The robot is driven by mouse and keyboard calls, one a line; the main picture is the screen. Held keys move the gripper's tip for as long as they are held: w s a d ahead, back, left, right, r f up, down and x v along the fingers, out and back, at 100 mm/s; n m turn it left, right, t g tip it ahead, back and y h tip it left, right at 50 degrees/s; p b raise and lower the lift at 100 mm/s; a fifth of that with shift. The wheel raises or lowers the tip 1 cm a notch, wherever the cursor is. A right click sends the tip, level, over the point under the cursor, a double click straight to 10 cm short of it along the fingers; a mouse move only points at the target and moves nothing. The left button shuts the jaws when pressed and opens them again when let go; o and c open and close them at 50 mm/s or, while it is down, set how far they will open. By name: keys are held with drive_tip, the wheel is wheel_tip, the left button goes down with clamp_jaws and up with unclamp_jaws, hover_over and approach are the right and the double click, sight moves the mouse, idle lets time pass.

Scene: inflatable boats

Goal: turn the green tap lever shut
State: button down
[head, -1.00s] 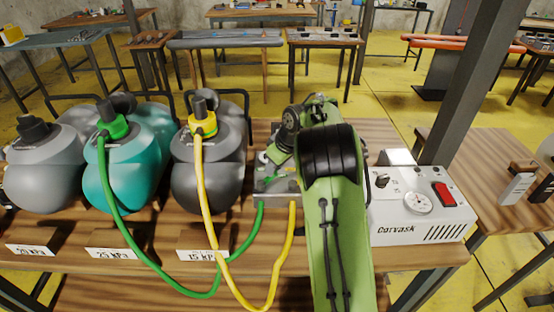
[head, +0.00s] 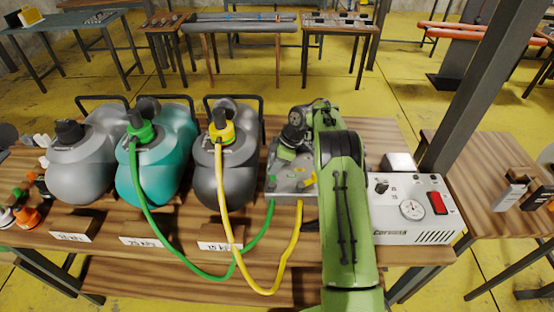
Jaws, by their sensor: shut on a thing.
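The metal tap block (head: 292,188) sits on the wooden bench, with the green hose and the yellow hose joined to its front. The green tap lever (head: 285,154) shows as a small green piece at the back left of the block, partly hidden by my gripper. My gripper (head: 289,149) points down there and is shut on the lever; the fingertips are small and hard to make out. A yellow tap lever (head: 309,180) is on the block's right side, close to my green arm. The lever's exact angle cannot be told.
Grey (head: 84,165), teal (head: 160,170) and dark grey (head: 226,175) inflated bags stand left of the block. The green hose (head: 160,235) and yellow hose (head: 226,210) loop over the bench front. A white pump box (head: 400,228) stands right of my arm, before a steel post (head: 480,85).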

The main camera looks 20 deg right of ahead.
drive_tip(key=shift+a, duration=0.1)
idle(0.4)
drive_tip(key=c, duration=0.9)
unclamp_jaws()
drive_tip(key=shift+r, duration=0.1)
drive_tip(key=p+v, duration=0.4)
drive_tip(key=v, duration=1.1)
drive_tip(key=shift+w+r, duration=0.1)
drive_tip(key=shift+r, duration=0.2)
